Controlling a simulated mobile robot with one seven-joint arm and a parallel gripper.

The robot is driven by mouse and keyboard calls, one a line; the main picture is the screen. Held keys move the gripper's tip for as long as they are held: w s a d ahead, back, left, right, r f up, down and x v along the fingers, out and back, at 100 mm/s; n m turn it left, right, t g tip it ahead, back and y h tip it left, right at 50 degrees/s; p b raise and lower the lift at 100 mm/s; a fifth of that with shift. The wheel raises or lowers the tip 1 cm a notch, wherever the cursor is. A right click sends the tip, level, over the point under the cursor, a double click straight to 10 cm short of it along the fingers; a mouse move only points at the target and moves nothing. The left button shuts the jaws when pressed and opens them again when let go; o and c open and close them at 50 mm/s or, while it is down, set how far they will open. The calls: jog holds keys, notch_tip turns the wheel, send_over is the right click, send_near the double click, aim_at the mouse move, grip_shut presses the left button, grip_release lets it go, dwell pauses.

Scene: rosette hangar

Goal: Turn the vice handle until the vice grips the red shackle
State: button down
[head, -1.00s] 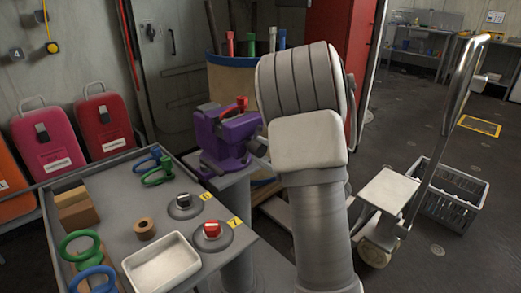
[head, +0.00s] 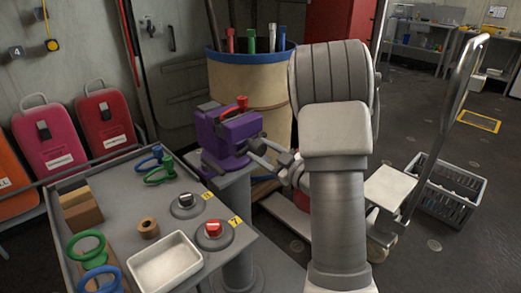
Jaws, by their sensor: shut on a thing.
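The purple vice (head: 232,136) stands on a grey pedestal (head: 234,190) beyond the right edge of the workbench. The red shackle (head: 236,106) sits at the top of the vice, by its jaws; I cannot tell whether the jaws touch it. My gripper (head: 264,147) is at the right side of the vice, shut on the vice handle. The handle is small here and mostly hidden by the fingers, so its angle is unclear. My arm fills the picture to the right of the gripper.
The grey workbench (head: 125,207) holds green and blue shackles, a white tray (head: 166,262), cardboard boxes and two round knobs. A barrel (head: 250,80) with coloured-handled tools stands behind the vice. A trolley (head: 392,190) and a grey crate (head: 447,195) stand right of my arm.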

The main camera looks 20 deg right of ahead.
jog(key=m+p, duration=0.2)
jog(key=m, duration=0.3)
jog(key=shift+r+m+p, duration=0.1)
jog(key=shift+m+p, duration=0.2)
jog(key=shift+p, duration=0.05)
jog(key=shift+f+m+p, duration=0.2)
jog(key=shift+m+p, duration=0.25)
jog(key=shift+m, duration=0.75)
jog(key=shift+c, duration=2.2)
grip_release()
jog(key=b+v, duration=0.1)
jog(key=v, duration=0.6)
jog(key=shift+r, duration=0.15)
